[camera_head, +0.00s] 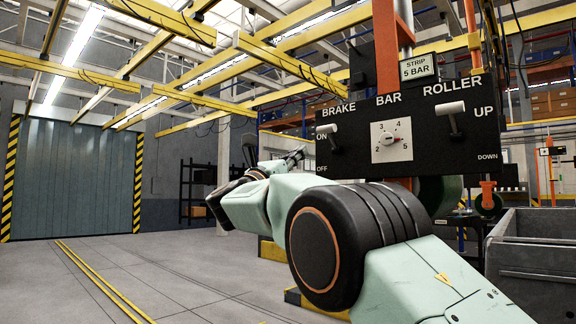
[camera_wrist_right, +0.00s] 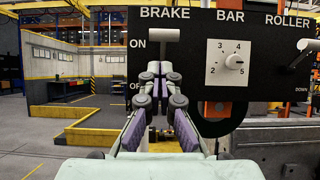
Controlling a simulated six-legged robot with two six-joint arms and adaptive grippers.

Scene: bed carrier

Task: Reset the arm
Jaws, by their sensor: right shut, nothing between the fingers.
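My right gripper (camera_head: 300,155) is shut and empty, in front of the lower left of the black control panel (camera_head: 352,168). In the right wrist view the closed fingers (camera_wrist_right: 159,68) lie just below the white brake lever (camera_wrist_right: 165,35); a gap or contact cannot be told there. In the head view the brake lever (camera_head: 328,131) has its handle near ON. The round bar dial (camera_head: 391,139) is in the panel's middle. The roller lever (camera_head: 453,108) has its handle near UP. My left gripper is not in view.
A grey metal bin (camera_head: 540,262) stands at the lower right. A shutter door (camera_head: 75,180) with striped posts is at the far left. The floor (camera_head: 150,270) on the left is open. Yellow beams (camera_head: 285,65) run overhead.

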